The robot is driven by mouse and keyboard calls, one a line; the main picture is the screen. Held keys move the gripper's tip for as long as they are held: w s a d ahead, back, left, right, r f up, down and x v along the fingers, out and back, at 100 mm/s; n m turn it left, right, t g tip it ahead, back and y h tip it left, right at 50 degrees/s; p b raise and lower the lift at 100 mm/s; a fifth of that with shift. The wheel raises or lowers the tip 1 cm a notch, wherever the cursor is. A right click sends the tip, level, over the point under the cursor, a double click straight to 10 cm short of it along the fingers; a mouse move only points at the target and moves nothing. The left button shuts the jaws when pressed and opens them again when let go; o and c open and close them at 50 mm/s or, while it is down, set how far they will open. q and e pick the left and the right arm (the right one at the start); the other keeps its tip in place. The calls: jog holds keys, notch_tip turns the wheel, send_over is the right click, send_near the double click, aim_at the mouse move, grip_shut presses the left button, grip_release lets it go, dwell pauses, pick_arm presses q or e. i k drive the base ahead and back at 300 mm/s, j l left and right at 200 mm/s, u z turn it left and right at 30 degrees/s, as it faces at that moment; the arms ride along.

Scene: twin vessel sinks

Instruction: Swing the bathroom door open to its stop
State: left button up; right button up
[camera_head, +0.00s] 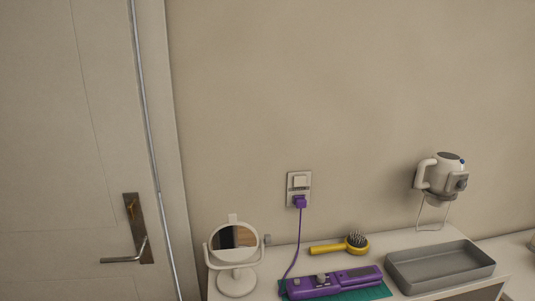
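The bathroom door (62,150) is a pale panel that fills the left of the head view. It looks shut against its frame (172,190). A dark metal plate (134,215) with a silver lever handle (125,256) sits low on the door, near its right edge. A thin bright strip (149,150) runs down the door's right edge. Its hinges are not in view. Neither of my grippers is in view.
A counter (405,236) right of the door holds a round mirror (235,268), a yellow brush (341,247), a purple corded tool (335,281) on a green mat (378,290) and a grey tray (440,266). A hairdryer (440,177) hangs on the wall. The purple plug (299,201) is in the socket.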

aim_at(75, 148)
jog(key=u, duration=1.7)
